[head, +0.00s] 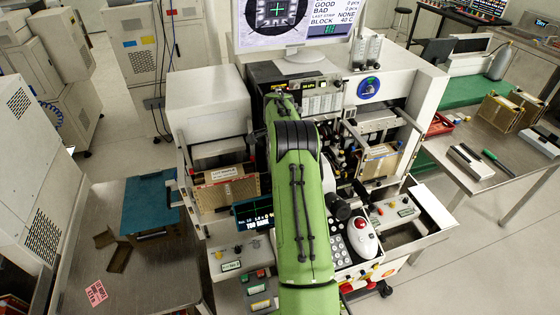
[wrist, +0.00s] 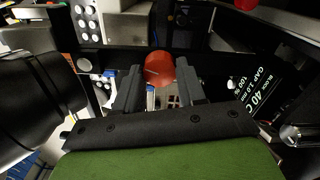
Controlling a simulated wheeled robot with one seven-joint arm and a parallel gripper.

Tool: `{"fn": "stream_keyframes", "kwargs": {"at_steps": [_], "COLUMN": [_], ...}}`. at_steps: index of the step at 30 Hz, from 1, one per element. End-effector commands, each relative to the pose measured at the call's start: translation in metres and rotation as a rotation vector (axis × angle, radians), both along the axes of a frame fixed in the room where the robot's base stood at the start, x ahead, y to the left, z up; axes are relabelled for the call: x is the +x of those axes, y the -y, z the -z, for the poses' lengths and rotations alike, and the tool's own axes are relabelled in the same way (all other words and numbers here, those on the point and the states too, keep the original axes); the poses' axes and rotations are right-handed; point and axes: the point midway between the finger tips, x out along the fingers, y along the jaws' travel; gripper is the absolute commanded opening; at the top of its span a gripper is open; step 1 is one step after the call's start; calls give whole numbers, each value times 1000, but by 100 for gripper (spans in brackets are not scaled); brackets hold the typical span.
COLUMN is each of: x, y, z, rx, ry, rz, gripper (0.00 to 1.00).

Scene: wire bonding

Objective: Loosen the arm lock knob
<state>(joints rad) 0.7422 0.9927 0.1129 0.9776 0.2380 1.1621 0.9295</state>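A round orange-red knob (wrist: 160,69) shows in the wrist view, right at the fingertips of my gripper (wrist: 160,80). One black finger lies along its left side and the other along its right side, with no clear gap at either side. The fingers look shut on the knob, which sticks out a little past their tips. In the head view my green arm covers the middle of the bonding machine (head: 205,90), and both the gripper and the knob are hidden behind it.
A black cylinder (wrist: 30,105) stands close to the left of my gripper in the wrist view, and a display (wrist: 265,90) is at its right. A trackball (head: 362,238) and keypad sit right of my arm.

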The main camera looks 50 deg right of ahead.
Motion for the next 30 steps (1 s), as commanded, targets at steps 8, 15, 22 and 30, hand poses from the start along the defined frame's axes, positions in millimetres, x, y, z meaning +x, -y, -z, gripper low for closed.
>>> {"fn": "stream_keyframes", "kwargs": {"at_steps": [8, 15, 22, 30], "x": [0, 0, 0, 0], "y": [0, 0, 0, 0], "z": [0, 0, -1, 0], "rx": [1, 1, 1, 2], "ry": [-1, -2, -2, -4], "rz": [-2, -51, -194, -443], "gripper": [9, 8, 8, 8]}}
